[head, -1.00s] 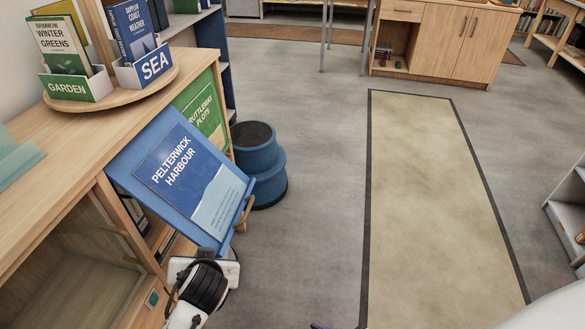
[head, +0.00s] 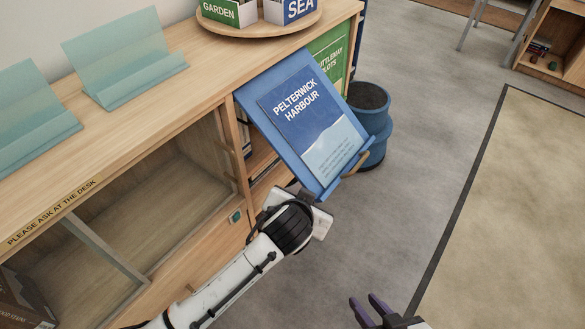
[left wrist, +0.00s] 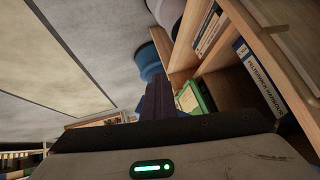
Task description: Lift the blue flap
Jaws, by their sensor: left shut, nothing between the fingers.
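The blue flap (head: 246,97) is a tilted panel on the front of the wooden cabinet, its lower edge standing out and a gap open beneath it. A blue booklet titled "Pelterwick Harbour" (head: 310,115) rests on its face. My left arm reaches to the flap's lower edge; in the head view its fingers are hidden. In the left wrist view my left gripper (left wrist: 160,98) shows dark purple fingers shut and empty, pointing into the open compartment. I cannot tell whether it touches the flap. My right gripper (head: 370,309) is open and empty at the bottom, away from the cabinet.
Inside the compartment are upright books (left wrist: 209,35), a Pelterwick Harbour binder (left wrist: 262,80) and a green item (left wrist: 196,98). A blue step stool (head: 369,110) stands just right of the flap. Clear stands (head: 125,58) sit on the cabinet top.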

